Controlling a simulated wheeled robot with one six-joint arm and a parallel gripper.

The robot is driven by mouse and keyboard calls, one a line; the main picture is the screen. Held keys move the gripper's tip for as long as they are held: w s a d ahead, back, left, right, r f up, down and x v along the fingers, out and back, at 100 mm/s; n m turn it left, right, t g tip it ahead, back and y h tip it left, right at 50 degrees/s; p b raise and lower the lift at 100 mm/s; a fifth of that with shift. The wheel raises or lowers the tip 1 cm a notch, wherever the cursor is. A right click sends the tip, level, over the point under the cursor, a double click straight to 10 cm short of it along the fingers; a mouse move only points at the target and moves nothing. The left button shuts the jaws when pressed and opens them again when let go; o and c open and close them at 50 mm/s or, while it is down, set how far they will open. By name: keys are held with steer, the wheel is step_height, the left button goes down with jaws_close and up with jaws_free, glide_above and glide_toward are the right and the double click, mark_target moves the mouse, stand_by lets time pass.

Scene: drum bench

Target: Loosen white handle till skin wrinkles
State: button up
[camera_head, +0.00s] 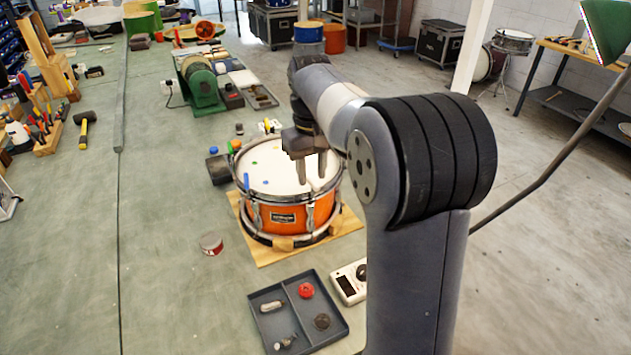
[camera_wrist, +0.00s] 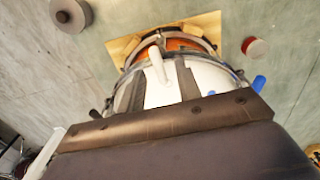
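The orange drum (camera_head: 285,216) with a white skin (camera_head: 275,170) sits on a wooden board; no wrinkles can be made out on the skin. In the wrist view, the white handle (camera_wrist: 157,63) stands at the drum's rim. My gripper (camera_wrist: 159,68) is open, its two dark fingers apart with the handle showing between their tips; contact cannot be told. In the head view my gripper (camera_head: 312,178) points down over the right side of the drum, and the handle cannot be told clearly from the fingers. A blue handle (camera_head: 246,181) stands at the left rim.
A grey tray (camera_head: 289,276) with knobs and small metal parts lies in front of the drum, beside a dial device (camera_head: 350,282). A green machine (camera_head: 201,83) is behind. The bench at left front is clear.

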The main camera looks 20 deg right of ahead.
mark_target(312, 181)
steer(key=shift+d+f, duration=0.1)
steer(key=shift+f, duration=1.5)
jaws_close()
